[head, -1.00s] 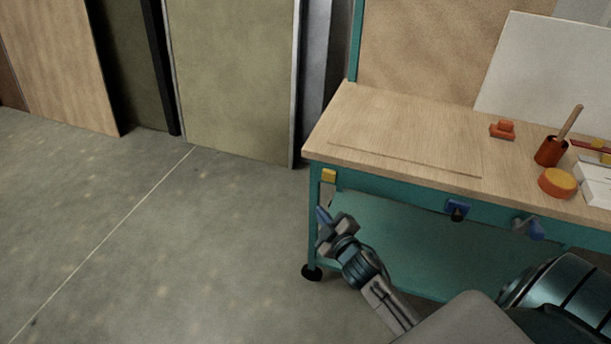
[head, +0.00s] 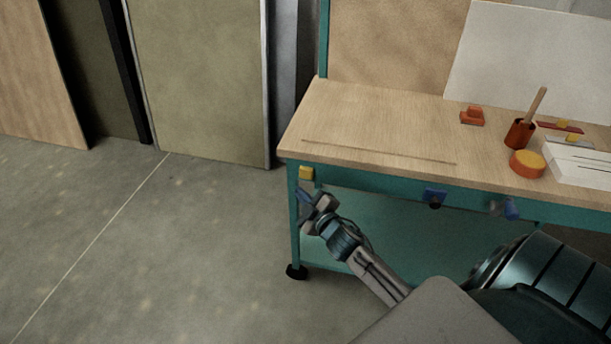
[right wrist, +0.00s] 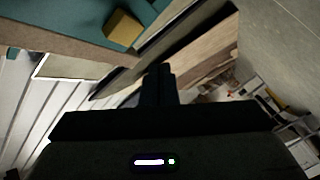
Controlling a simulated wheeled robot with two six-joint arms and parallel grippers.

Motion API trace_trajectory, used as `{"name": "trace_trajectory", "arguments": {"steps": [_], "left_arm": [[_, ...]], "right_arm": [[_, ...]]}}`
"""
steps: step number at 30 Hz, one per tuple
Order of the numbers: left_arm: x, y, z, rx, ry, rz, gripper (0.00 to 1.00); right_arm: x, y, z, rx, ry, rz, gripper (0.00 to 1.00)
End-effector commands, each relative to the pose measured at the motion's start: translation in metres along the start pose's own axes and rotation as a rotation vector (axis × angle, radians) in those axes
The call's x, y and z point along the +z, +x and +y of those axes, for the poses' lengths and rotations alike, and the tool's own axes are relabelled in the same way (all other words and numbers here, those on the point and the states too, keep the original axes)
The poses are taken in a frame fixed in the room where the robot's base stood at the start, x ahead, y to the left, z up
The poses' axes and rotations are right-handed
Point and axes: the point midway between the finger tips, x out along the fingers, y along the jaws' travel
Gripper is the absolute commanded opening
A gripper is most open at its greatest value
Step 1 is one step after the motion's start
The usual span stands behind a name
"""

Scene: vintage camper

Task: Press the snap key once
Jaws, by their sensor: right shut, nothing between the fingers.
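A small yellow block, likely the snap key (head: 306,172), sits on the teal front rail near the left end of the workbench; no label can be read. It also shows in the right wrist view (right wrist: 123,28), at the top left. My right gripper (head: 303,195) is just below the yellow block in the head view, its fingers shut and empty. In the wrist view the closed fingers point up the picture, with the block up and to their left. A gap shows between fingers and block there. My left gripper is out of view.
The workbench (head: 375,115) has a blue fixture with a black knob (head: 434,199) and another blue knob (head: 508,209) on its front. On top are an orange stamp-like piece (head: 472,116), a red cup (head: 519,134) and an orange round tin (head: 526,164). Floor to the left is clear.

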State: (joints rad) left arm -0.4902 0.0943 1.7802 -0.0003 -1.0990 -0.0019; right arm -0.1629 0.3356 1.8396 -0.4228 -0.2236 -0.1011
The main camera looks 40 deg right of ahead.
Motion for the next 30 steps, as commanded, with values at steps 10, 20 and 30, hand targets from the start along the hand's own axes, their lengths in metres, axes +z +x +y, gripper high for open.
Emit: {"name": "trace_trajectory", "arguments": {"steps": [10, 20, 30], "left_arm": [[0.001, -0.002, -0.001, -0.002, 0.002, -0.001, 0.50], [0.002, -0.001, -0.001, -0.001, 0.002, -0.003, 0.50], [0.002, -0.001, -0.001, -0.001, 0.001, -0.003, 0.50]], "right_arm": [[0.018, 0.024, 0.018, 0.002, 0.000, 0.000, 0.00], [0.020, 0.027, 0.020, 0.002, 0.000, -0.001, 0.00], [0.020, 0.027, 0.020, 0.002, 0.000, -0.001, 0.00]]}}
